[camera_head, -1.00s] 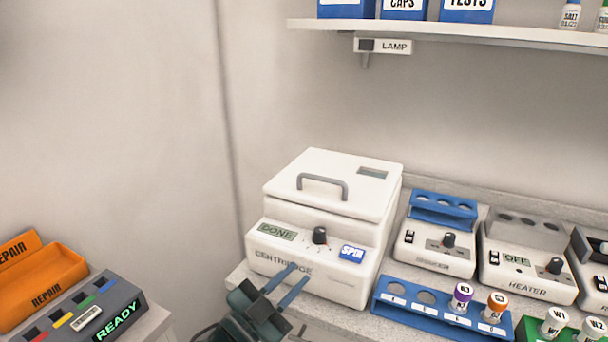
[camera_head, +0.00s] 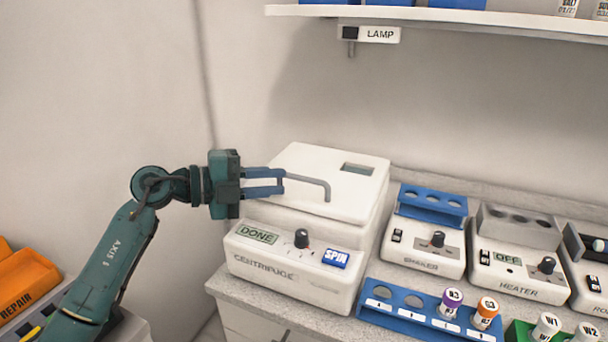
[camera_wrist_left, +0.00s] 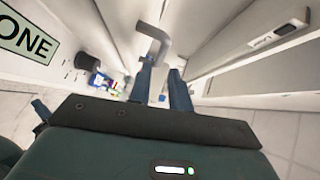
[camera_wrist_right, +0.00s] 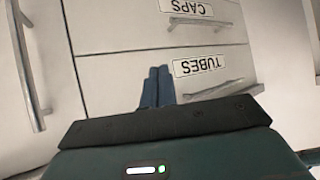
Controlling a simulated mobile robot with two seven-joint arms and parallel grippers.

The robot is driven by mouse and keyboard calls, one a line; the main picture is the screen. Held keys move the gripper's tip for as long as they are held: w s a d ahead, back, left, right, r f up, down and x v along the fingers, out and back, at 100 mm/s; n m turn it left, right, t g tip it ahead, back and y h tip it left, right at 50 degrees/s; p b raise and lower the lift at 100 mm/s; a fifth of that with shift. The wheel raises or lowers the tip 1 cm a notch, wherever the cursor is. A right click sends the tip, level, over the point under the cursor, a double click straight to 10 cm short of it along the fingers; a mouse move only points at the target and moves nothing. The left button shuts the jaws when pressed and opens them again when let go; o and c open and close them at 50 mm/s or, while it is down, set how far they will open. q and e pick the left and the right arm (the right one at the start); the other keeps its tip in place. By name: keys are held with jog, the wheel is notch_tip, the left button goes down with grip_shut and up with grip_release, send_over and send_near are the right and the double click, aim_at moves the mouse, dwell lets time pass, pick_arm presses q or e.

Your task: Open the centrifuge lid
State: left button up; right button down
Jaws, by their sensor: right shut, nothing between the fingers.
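The white centrifuge (camera_head: 290,265) stands on the counter with its lid (camera_head: 345,200) down. Its display (camera_head: 257,234) reads DONE. A grey bar handle (camera_head: 322,186) is on top of the lid. My left gripper (camera_head: 280,182) is open at the handle's left end. In the left wrist view its fingers (camera_wrist_left: 160,75) are apart, with the grey handle (camera_wrist_left: 155,38) at their tips; I cannot tell if the bar is between them. My right gripper (camera_wrist_right: 157,72) is shut and empty in front of drawers, and out of the head view.
A shaker (camera_head: 425,258) and a heater (camera_head: 517,270) stand right of the centrifuge. A blue tube rack (camera_head: 420,318) with capped tubes is at the counter front. A shelf (camera_head: 450,22) hangs above. An orange repair tray (camera_head: 25,280) is at lower left.

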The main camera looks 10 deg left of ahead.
aim_at(302, 180)
pick_arm(q)
jog(key=p+x, duration=0.1)
jog(key=x, duration=0.6)
jog(key=shift+c, duration=0.6)
grip_shut()
